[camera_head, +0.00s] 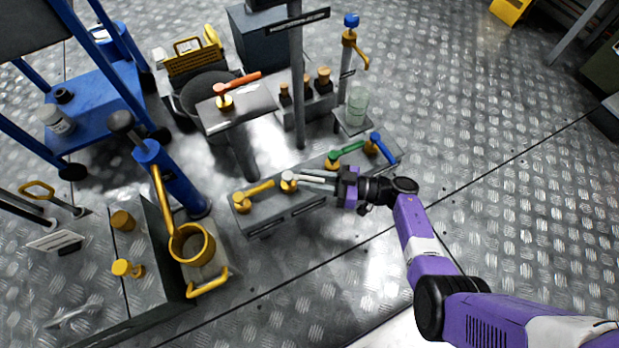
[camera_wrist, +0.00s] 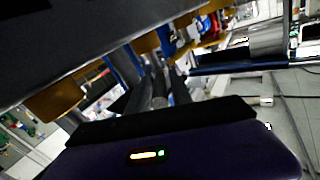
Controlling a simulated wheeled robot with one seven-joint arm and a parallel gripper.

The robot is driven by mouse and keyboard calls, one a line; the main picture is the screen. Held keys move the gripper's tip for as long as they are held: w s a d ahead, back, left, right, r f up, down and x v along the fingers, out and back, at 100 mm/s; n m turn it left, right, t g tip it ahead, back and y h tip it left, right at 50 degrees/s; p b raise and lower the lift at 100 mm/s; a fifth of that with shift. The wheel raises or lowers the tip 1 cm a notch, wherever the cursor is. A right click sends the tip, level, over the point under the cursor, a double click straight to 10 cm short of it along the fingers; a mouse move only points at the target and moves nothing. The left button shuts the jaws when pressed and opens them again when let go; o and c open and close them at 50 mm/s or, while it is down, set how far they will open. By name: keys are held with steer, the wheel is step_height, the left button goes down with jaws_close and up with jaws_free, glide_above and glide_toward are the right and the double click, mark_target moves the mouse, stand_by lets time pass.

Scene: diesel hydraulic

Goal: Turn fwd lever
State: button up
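A grey block (camera_head: 275,213) on the floor carries a row of levers in the head view: a yellow lever (camera_head: 258,188), a pale knob (camera_head: 289,180), a green lever (camera_head: 347,151) and a blue lever (camera_head: 380,146). An orange-red lever (camera_head: 240,82) sits on a separate stand. No label is readable, so I cannot tell which is the fwd lever. My gripper (camera_head: 310,181) reaches in from the right over the block. Pale bars extend from it to the pale knob; contact and finger gap are unclear. The wrist view is dark, and the fingertips are hard to make out there.
A grey post (camera_head: 297,90) rises behind the block. A blue cylinder (camera_head: 180,180) and a yellow cup (camera_head: 192,244) stand to its left. A glass jar (camera_head: 357,105) is behind the green lever. The metal floor (camera_head: 500,160) at right is clear.

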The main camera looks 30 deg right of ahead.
steer(key=shift+o, duration=0.7)
steer(key=shift+d, duration=0.15)
steer(key=p+v, duration=0.1)
steer(key=v, duration=0.6)
steer(key=shift+s+d, duration=0.2)
steer(key=shift+s, duration=0.05)
